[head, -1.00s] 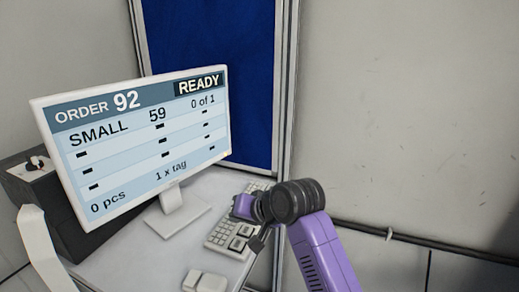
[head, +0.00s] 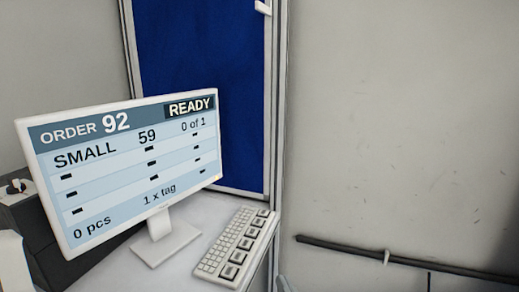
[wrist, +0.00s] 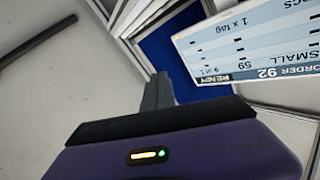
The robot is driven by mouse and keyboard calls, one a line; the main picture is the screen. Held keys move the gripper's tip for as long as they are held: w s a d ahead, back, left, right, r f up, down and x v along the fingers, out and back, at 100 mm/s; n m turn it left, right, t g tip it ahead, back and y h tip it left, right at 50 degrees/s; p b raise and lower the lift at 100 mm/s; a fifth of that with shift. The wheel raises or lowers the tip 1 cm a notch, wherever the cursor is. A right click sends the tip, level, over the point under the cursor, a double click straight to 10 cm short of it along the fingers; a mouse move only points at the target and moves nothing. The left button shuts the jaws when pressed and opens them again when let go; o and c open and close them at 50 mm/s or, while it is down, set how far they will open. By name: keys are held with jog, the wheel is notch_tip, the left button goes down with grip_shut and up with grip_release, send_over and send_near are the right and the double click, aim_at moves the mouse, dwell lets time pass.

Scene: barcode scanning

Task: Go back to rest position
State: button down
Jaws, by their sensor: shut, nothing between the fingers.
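My gripper (wrist: 157,90) shows in the wrist view as a purple body with a dark edge and dark fingers closed together, with nothing held between them. It is out of the head view. The monitor (head: 125,165) stands on the desk at the left and reads ORDER 92, SMALL 59, 0 of 1, READY, 0 pcs and 1 x tag. The monitor also shows upside down at the upper right of the wrist view (wrist: 255,45).
A white keyboard (head: 237,245) with large keys lies on the desk (head: 190,215) right of the monitor stand. A dark box (head: 20,210) is behind the monitor. A blue panel (head: 205,60) stands behind. A dark rail (head: 400,259) runs along the grey wall at the right.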

jog(key=s+d+f+g+h+b, duration=0.1)
jog(key=s+d+f, duration=0.2)
jog(key=s, duration=1)
jog(key=s+d+f+g+h+b, duration=0.1)
jog(key=s+d+f, duration=0.3)
jog(key=s, duration=0.9)
jog(key=s+d+f+h+b, duration=0.3)
jog(key=s+d, duration=0.4)
jog(key=s, duration=0.6)
jog(key=shift+s+d+f+g, duration=0.25)
jog(key=shift+f+g, duration=0.15)
jog(key=shift+f, duration=0.35)
jog(key=shift+s, duration=0.15)
